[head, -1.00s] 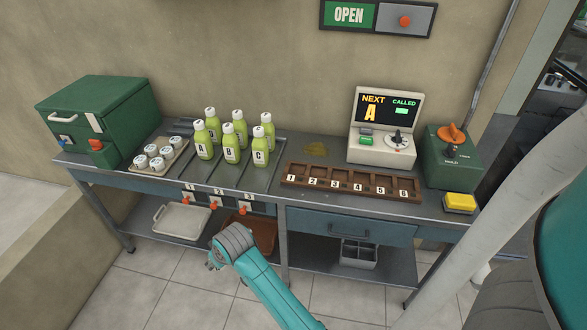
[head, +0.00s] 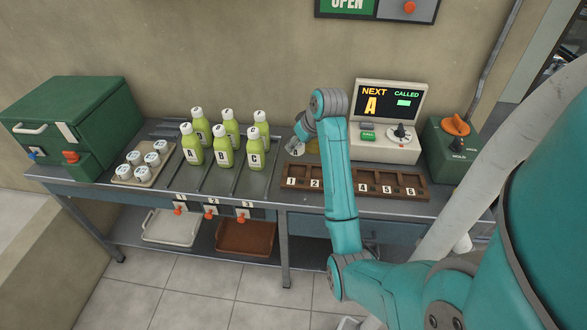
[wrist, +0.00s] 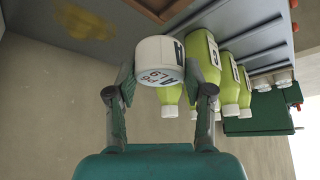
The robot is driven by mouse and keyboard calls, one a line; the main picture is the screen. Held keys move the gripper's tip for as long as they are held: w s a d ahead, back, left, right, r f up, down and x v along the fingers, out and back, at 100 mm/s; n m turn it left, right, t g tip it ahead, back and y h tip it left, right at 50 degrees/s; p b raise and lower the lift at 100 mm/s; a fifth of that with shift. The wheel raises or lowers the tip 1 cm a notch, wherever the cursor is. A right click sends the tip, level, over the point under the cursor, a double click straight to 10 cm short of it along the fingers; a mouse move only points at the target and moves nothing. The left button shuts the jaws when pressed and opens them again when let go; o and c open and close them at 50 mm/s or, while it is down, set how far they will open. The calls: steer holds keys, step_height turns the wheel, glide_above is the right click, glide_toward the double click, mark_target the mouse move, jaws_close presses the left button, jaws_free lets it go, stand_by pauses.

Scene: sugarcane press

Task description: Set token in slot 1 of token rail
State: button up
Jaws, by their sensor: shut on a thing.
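The token (wrist: 158,62) is a white, short cylinder with dark lettering, held between the two fingers of my gripper (wrist: 160,92) in the wrist view. In the head view my gripper (head: 303,132) is above the back of the counter, just behind the left end of the token rail, and the token is hard to make out there. The token rail (head: 417,198) is a brown wooden strip with slots numbered 1 to 6. Slots 1 and 2 look empty. My arm covers slot 3. The rail's edge also shows at the top of the wrist view (wrist: 160,10).
Several green bottles (head: 225,152) stand left of the rail. A tray (head: 124,180) of white pieces and a green box (head: 70,115) are further left. The display unit (head: 388,145) stands behind the rail, reading NEXT A. A green control box (head: 447,150) is at right.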

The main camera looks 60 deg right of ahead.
step_height(320, 180, down, 10)
steer(key=shift+d+r, duration=0.1)
stand_by(0.4)
steer(key=o, duration=1.1)
